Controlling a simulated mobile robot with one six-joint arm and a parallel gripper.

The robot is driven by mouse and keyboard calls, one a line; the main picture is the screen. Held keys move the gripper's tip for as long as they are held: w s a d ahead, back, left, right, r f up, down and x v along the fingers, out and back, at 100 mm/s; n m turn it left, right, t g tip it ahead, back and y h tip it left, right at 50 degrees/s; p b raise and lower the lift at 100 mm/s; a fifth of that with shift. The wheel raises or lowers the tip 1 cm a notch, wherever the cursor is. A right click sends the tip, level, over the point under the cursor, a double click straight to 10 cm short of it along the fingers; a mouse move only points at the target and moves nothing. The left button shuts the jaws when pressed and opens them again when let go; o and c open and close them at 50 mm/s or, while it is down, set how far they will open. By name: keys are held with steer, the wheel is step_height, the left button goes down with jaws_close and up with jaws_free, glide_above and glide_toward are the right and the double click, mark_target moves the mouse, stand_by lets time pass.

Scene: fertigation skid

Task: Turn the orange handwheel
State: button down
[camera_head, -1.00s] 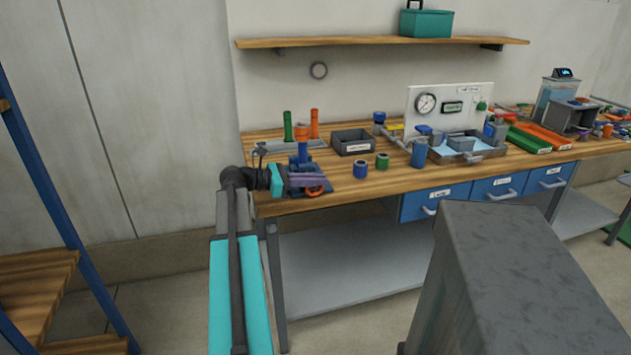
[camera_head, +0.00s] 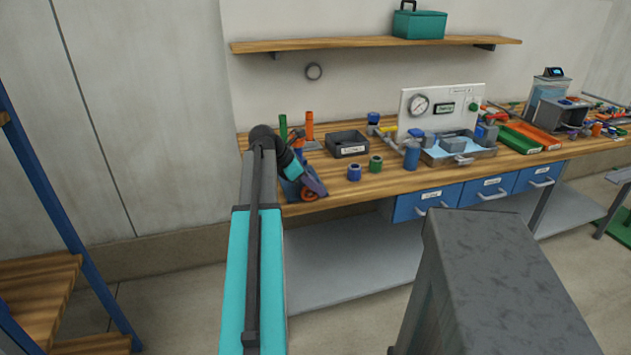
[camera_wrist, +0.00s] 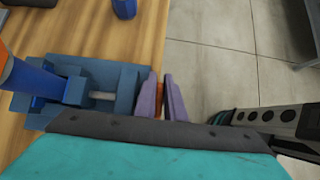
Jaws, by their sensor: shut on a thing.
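The orange handwheel (camera_head: 309,195) is on the front of a blue vise (camera_head: 291,190) near the left front edge of the workbench. In the wrist view, an orange strip of the handwheel (camera_wrist: 159,88) shows between my two purple fingers. My gripper (camera_head: 316,187) is shut on the handwheel; it also shows in the wrist view (camera_wrist: 162,97), where the fingers lie at the right side of the blue vise (camera_wrist: 95,75). Most of the wheel is hidden by the fingers. A blue part with an orange top (camera_wrist: 25,78) stands in the vise.
A blue cup (camera_head: 354,173) and a green cup (camera_head: 375,164) stand right of the vise. A dark bin (camera_head: 347,144) and green and orange upright tubes (camera_head: 309,125) are behind. The floor in front of the bench edge is clear.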

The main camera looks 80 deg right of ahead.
steer(key=shift+f+t+p, duration=0.1)
steer(key=shift+t+p, duration=0.25)
steer(key=shift+t, duration=0.05)
steer(key=c, duration=2.1)
jaws_free()
steer(key=b+v, duration=0.1)
steer(key=v, duration=1.2)
steer(key=shift+w+r, duration=0.2)
steer(key=shift+r, duration=0.15)
steer(key=shift+s, duration=0.1)
